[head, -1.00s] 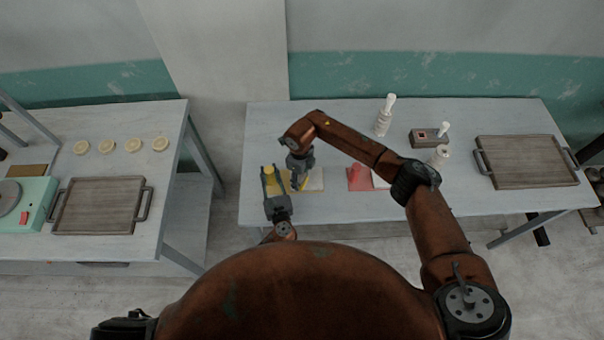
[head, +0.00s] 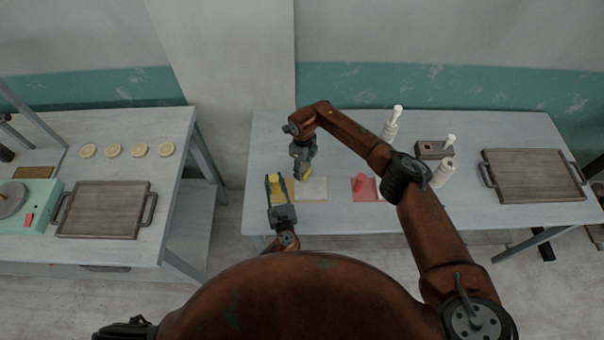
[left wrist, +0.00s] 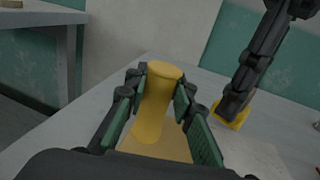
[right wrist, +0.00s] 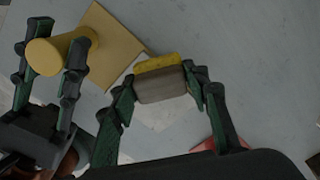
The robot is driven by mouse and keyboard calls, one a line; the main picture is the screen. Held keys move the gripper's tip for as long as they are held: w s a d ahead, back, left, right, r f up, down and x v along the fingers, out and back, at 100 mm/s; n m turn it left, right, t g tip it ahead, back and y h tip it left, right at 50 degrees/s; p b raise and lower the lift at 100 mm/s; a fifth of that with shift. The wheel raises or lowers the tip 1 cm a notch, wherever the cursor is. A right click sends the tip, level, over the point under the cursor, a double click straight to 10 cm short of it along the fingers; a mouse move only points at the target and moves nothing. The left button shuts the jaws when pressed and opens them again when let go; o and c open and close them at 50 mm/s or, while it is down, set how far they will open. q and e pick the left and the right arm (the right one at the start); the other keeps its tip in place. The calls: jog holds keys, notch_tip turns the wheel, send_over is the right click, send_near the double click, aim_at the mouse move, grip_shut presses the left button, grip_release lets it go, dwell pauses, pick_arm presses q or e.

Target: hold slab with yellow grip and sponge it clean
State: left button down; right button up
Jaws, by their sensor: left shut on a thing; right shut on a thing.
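The yellow grip (head: 276,188) stands upright on a yellow plate (right wrist: 115,38) near the table's front left. My left gripper (head: 278,186) is shut on it; its fingers flank the grip in the left wrist view (left wrist: 155,105). A pale slab (head: 314,190) lies flat to the right of the yellow plate; I cannot tell how the two join. My right gripper (head: 303,163) is shut on a yellow sponge with a grey-brown block (right wrist: 160,84). The sponge (left wrist: 232,114) is at the slab's far left part. Whether it touches the slab is unclear.
A red grip (head: 360,183) on a red plate lies right of the slab, under my right arm. White bottles (head: 391,127), a small brown box (head: 433,150) and a wooden tray (head: 532,175) stand farther right. A second table on the left holds another tray (head: 103,210) and several pale discs.

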jog(key=shift+r, duration=3.05)
pick_arm(q)
jog(key=c, duration=1.6)
grip_release()
jog(key=shift+s, duration=0.1)
jog(key=v, duration=1.1)
jog(key=shift+s, duration=0.4)
